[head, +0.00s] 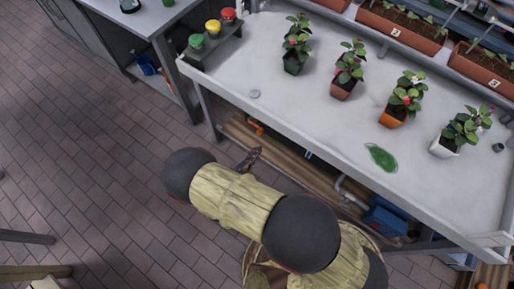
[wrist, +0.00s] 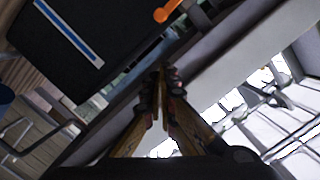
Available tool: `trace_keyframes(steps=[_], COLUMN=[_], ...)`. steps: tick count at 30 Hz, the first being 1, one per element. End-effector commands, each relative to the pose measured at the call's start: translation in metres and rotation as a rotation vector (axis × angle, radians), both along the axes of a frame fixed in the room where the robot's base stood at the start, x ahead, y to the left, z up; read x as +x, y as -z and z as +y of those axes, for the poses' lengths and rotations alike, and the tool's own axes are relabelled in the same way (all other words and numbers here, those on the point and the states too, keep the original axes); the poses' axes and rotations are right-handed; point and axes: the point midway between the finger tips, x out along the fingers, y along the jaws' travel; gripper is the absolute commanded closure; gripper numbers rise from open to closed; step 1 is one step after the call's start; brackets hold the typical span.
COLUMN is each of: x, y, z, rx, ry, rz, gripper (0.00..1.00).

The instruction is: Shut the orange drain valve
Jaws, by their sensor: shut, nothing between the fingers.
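The orange drain valve (head: 256,128) shows under the front edge of the white bench, in the head view. In the wrist view its orange handle (wrist: 167,11) is at the top edge, partly cut off by the frame. My gripper (head: 255,152) is shut and empty, just below and apart from the valve in the head view. In the wrist view the fingers (wrist: 162,74) meet at their tips and point toward the orange handle with a gap between. The valve's body and pipe are mostly hidden by the bench edge.
The white bench (head: 305,125) overhangs the valve; several potted plants stand on it. A bench leg (head: 208,112) is left of the valve. A grey pipe (head: 350,192) and blue box (head: 384,217) are under the bench, to the right. The brick floor (head: 90,130) at left is clear.

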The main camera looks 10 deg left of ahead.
Motion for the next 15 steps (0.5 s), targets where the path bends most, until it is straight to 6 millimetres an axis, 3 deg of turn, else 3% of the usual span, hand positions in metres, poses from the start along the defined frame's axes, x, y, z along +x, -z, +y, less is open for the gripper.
trace_keyframes(steps=[12, 15], x=[0.073, 0.086], y=[0.013, 0.020], z=[-0.023, -0.021], rx=[0.003, 0.004], ry=[0.006, 0.001], rz=[-0.001, -0.002], gripper=[1.00, 1.00])
